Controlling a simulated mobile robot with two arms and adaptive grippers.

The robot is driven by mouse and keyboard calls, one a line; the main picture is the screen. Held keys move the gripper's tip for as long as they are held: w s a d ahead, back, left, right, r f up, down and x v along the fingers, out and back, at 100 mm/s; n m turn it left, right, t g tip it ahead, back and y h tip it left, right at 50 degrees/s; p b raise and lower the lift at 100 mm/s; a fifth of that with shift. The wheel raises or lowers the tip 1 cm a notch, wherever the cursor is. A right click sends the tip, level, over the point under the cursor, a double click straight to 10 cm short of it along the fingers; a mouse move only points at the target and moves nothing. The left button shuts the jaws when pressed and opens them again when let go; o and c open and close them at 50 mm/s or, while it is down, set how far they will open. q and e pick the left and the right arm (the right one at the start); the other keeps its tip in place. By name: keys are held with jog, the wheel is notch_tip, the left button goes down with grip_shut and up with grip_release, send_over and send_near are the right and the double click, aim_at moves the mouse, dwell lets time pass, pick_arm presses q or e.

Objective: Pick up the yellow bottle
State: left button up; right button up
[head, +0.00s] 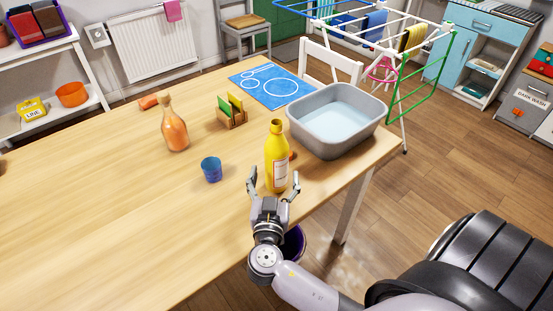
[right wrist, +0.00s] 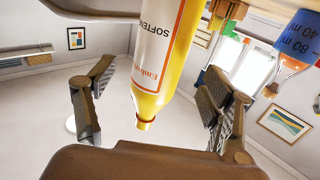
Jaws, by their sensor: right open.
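The yellow bottle (head: 277,150), with a white label, stands upright near the front edge of the wooden table. My right gripper (head: 273,182) is open at that edge, its fingers spread either side of the bottle's lower part in the head view. In the right wrist view, the picture is upside down and the yellow bottle (right wrist: 165,62) hangs neck-down between the open fingers (right wrist: 160,85). There is a visible gap to the left finger; the right finger is closer to it. I cannot tell whether it touches. My left gripper is out of view.
A grey basin (head: 335,118) stands close right of the bottle. A blue cup (head: 211,169), an orange bottle (head: 174,124) and a wooden holder (head: 232,116) stand to the left. A blue mat (head: 271,85) lies behind. The table's left part (head: 90,220) is clear.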

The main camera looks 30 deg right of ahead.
aim_at(275, 169)
jog(key=shift+w+d+r, duration=0.1)
jog(key=shift+w+d, duration=0.25)
jog(key=shift+w, duration=0.1)
jog(key=p+x, duration=0.1)
jog(key=x, duration=0.3)
jog(key=shift+w+d, duration=0.35)
jog(key=shift+w, duration=0.05)
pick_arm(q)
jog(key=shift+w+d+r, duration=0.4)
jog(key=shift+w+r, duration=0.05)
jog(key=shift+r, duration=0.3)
pick_arm(e)
jog(key=shift+c, duration=0.5)
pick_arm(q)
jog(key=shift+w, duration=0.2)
pick_arm(e)
jog(key=c, duration=1.6)
